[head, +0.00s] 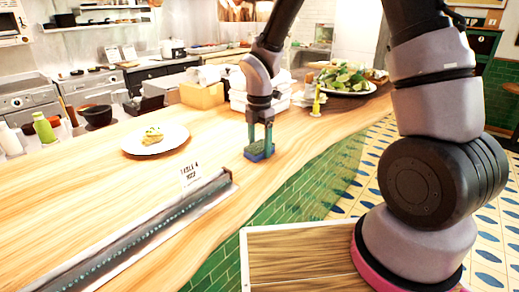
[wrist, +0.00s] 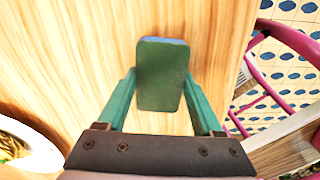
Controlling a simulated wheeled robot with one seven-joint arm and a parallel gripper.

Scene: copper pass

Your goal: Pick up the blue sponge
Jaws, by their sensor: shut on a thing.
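The blue sponge (head: 259,153) has a green top layer over a blue base. In the head view it is at the wooden counter's near edge, between the fingertips of my gripper (head: 259,141). In the wrist view the sponge (wrist: 162,75) shows its green face, with a thin blue strip at its far end. The two teal fingers of my gripper (wrist: 162,95) stand on either side of it and are shut on it. I cannot tell whether the sponge is touching the counter or slightly above it.
On the counter (head: 110,195), a plate with food (head: 155,139) stands left of the sponge. A ticket rail (head: 140,235) with a card lies in front. White containers (head: 265,93), a yellow bottle (head: 317,100) and a salad plate (head: 342,84) stand behind. The counter's right edge is close.

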